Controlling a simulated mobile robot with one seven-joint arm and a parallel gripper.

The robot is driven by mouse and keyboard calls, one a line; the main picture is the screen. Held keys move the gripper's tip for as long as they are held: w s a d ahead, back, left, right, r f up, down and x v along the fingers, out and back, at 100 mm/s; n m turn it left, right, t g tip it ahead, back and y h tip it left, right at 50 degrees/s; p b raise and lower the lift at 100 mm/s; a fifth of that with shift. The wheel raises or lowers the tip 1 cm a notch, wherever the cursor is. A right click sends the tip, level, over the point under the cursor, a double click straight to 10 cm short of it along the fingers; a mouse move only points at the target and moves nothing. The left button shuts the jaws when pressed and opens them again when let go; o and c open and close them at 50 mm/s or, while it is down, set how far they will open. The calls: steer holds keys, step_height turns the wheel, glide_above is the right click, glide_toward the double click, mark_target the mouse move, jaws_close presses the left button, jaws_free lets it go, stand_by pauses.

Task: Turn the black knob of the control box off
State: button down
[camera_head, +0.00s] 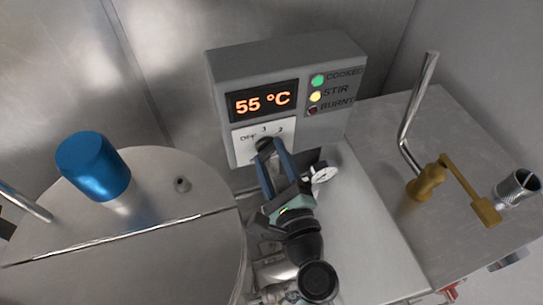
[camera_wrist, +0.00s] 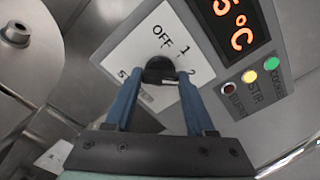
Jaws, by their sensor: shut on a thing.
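The grey control box (camera_head: 300,70) stands at the back, with a display reading 55 °C and a white dial plate marked OFF and numbers below it. The black knob (camera_head: 264,146) sits on that plate. In the wrist view the black knob (camera_wrist: 160,70) is between my fingertips, just below the word OFF and left of the numbers 1 and 2. My gripper (camera_head: 270,158) is shut on the knob, and its two blue fingers also show in the wrist view (camera_wrist: 158,80). The fingers hide parts of the knob's sides, so its exact pointing direction is hard to tell.
A round metal lid with a blue cylinder (camera_head: 93,166) lies to the left.

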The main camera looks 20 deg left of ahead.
steer(key=shift+f+n+b, duration=0.1)
steer(key=shift+n+b, duration=0.3)
steer(key=shift+b, duration=0.1)
steer(key=shift+n+b, duration=7.4)
steer(key=shift+n, duration=1.1)
steer(key=shift+c, duration=1.2)
jaws_free()
steer(key=shift+s, duration=0.1)
